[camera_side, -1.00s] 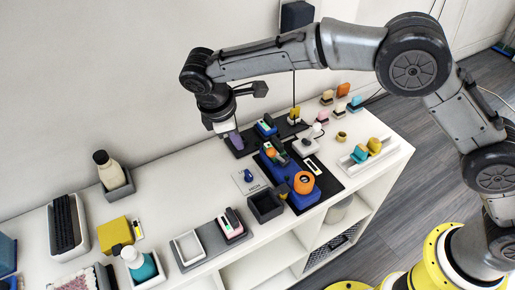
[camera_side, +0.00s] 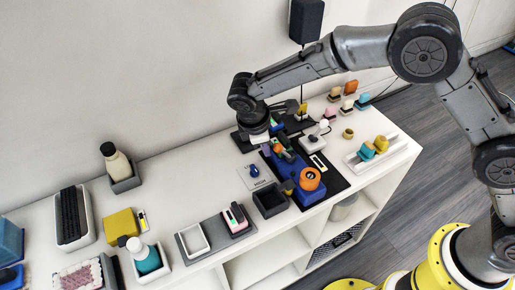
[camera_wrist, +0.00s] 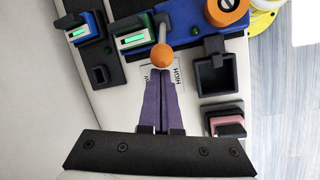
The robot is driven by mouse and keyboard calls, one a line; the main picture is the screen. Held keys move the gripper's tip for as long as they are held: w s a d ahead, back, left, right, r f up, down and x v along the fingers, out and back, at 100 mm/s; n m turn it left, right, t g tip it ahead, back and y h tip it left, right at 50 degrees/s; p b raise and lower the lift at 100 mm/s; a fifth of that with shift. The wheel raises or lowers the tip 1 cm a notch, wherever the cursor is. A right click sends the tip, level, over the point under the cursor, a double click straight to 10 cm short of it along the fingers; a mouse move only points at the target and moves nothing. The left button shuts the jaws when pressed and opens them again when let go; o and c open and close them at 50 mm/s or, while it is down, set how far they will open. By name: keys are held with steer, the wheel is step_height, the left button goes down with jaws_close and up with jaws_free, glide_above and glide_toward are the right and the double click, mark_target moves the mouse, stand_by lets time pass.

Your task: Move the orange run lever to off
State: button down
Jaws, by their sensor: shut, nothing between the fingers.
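The orange run lever is a ball on a grey stem on a blue unit; the orange ball (camera_wrist: 162,55) shows just ahead of my fingertips in the wrist view. In the side view the ball (camera_side: 278,149) is small beside my fingers. My gripper (camera_wrist: 163,76) has purple fingers pressed together, with nothing between them. In the side view my gripper (camera_side: 266,152) hangs low at the left of the lever. I cannot tell whether the fingertips touch the ball. No off mark is readable.
A larger orange knob (camera_side: 309,179) sits on the blue unit's front end. A black open box (camera_side: 270,200) stands beside it. A second blue device (camera_wrist: 84,30) stands at the wrist view's upper left.

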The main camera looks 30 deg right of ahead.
steer(key=shift+d+r, duration=0.2)
stand_by(0.4)
steer(key=shift+d+r+y, duration=0.15)
steer(key=shift+y, duration=0.25)
steer(key=shift+d, duration=0.1)
steer(key=shift+d+r+y, duration=0.3)
steer(key=shift+y, duration=0.2)
steer(key=shift+d+r+y, duration=0.25)
steer(key=shift+d+y, duration=0.2)
steer(key=shift+y, duration=0.05)
steer(key=shift+d+r+y, duration=0.25)
steer(key=shift+d+y, duration=0.2)
steer(key=shift+y, duration=0.05)
steer(key=d+m+y, duration=0.1)
steer(key=d+y, duration=0.7)
steer(key=d, duration=0.1)
steer(key=shift+y, duration=0.4)
steer(key=shift+s+d+f, duration=0.1)
steer(key=shift+d+f, duration=0.05)
steer(key=shift+f, duration=0.05)
